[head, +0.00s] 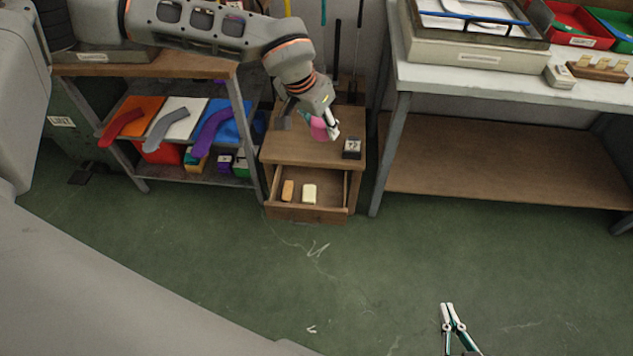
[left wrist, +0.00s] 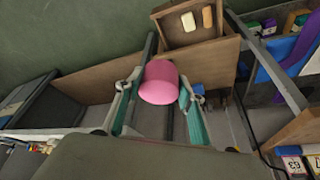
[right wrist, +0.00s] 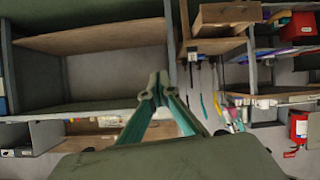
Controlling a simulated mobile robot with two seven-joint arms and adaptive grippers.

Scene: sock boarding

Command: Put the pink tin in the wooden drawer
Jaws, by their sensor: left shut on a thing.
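The pink tin (head: 318,129) is held in my left gripper (head: 326,122), above the top of the small wooden cabinet. In the left wrist view the tin (left wrist: 159,82) sits between the two fingers of the left gripper (left wrist: 158,92). The wooden drawer (head: 305,214) is pulled open below and in front of the cabinet top. An orange block (head: 288,190) and a cream block (head: 309,193) lie inside it. The drawer (left wrist: 192,38) also shows in the left wrist view. My right gripper (head: 448,306) is empty over the floor, its fingertips together in the right wrist view (right wrist: 158,80).
A shelf unit (head: 200,176) with coloured socks is left of the cabinet. A workbench (head: 480,84) with trays stands to the right. The green floor in front is clear.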

